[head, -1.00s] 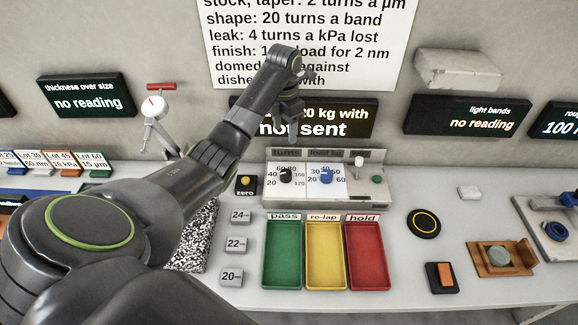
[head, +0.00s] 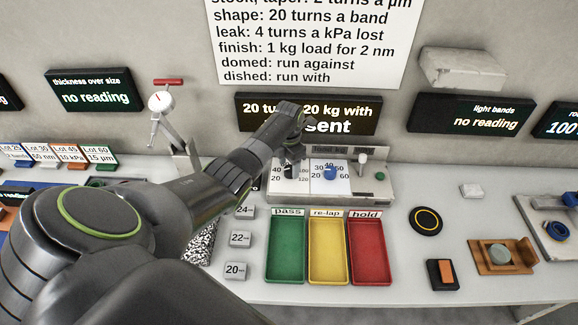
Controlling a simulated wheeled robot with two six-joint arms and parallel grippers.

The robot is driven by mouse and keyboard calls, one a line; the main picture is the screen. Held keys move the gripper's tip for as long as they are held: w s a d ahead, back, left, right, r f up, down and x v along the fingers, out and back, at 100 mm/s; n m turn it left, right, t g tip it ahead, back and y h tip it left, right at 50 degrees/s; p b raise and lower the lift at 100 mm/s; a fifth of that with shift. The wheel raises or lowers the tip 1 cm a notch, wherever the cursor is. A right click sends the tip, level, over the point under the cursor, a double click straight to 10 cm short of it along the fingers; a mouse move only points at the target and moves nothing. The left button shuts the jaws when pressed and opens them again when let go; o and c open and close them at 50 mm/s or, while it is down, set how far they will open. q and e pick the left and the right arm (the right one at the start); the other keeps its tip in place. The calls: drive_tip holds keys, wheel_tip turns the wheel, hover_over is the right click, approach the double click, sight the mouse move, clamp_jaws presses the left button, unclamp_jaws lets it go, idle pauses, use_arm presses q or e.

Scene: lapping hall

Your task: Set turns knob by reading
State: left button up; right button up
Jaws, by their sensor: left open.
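The control box (head: 385,188) stands at the back of the bench. Its left dial, the turns dial, has a black knob (head: 290,173), now mostly covered by my left gripper. My left gripper (head: 293,162) is open, pointing down just over or around that knob; I cannot tell whether it touches. The blue knob (head: 330,173) on the load dial is to its right. The wall display (head: 357,110) behind reads "20 tu… 20 kg with" and "…sent", partly hidden by my arm. My right gripper is not in view.
A white-topped lever (head: 362,160) and a green button (head: 380,176) sit right of the dials. Green, yellow and red trays (head: 371,280) lie in front. A wall notice (head: 305,50) lists turns rules. A dial gauge (head: 160,102) stands at left.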

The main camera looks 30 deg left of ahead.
use_arm(q)
drive_tip(key=shift+f, duration=0.5)
drive_tip(key=c, duration=1)
